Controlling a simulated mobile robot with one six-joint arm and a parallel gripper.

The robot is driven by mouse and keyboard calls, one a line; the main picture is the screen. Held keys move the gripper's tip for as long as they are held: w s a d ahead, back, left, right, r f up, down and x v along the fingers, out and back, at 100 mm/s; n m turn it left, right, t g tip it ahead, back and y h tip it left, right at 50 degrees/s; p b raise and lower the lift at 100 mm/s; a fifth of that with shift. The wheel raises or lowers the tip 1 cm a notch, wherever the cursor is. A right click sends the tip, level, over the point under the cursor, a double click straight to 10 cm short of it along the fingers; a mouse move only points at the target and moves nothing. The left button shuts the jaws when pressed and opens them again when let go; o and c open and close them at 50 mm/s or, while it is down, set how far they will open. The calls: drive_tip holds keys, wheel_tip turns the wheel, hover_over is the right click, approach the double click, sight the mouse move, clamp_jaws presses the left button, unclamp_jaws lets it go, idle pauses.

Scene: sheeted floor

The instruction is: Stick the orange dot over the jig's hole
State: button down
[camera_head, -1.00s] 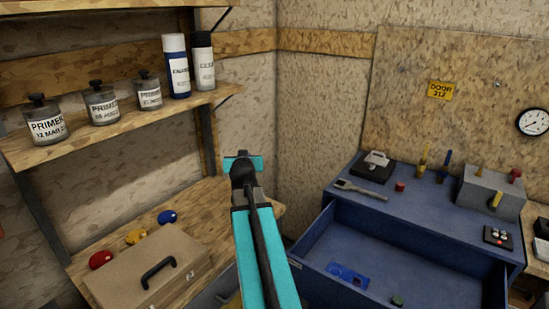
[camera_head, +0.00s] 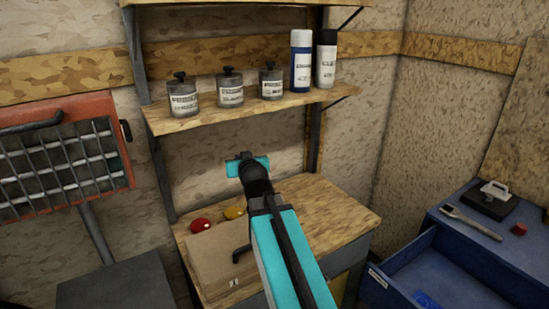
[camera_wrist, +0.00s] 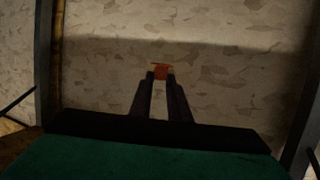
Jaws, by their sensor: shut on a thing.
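In the wrist view my gripper (camera_wrist: 160,82) has its two dark fingers close together, with the small orange dot (camera_wrist: 160,71) held at their tips. Only its edge and part of its face show there, against a bare wall. In the head view my gripper (camera_head: 248,167) is in front of the wall, below the shelf and above the wooden bench; its fingertips and the dot are hidden. I cannot make out the jig or its hole for certain. A bright blue piece (camera_head: 425,299) lies in the open blue drawer, cut by the lower edge.
A shelf (camera_head: 190,120) with several grey jars and two spray cans hangs above the bench (camera_head: 340,215). On the bench are a tan case (camera_head: 215,262) and red and yellow pieces. A red-framed rack (camera_head: 65,160) stands left. The open drawer (camera_head: 440,275) juts out right.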

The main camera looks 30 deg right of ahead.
drive_tip(key=a+r+n+y, duration=0.1)
drive_tip(key=a+n+y, duration=0.1)
drive_tip(key=a, duration=1.5)
drive_tip(key=shift+w+r+n+t+y, duration=0.15)
drive_tip(key=shift+w+n+t+y, duration=0.2)
drive_tip(key=shift+y, duration=0.35)
